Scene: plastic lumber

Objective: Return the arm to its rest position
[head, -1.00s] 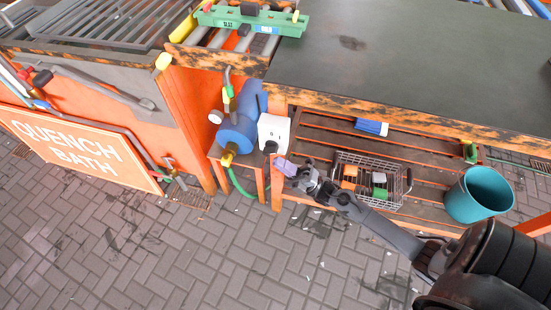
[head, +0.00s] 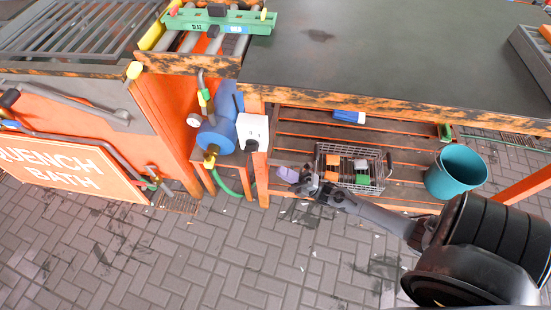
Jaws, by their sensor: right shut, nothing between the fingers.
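My right arm comes in from the lower right. My right gripper (head: 290,175) is shut and empty. The forearm passes in front of the basket's lower edge. My left gripper is not in view.
The wire basket with orange, white and green items stands on the slatted lower shelf (head: 300,128). A teal bucket (head: 455,172) is on the right. A blue pump (head: 218,130) and white box (head: 252,133) are left. The dark benchtop (head: 390,50) is mostly clear.

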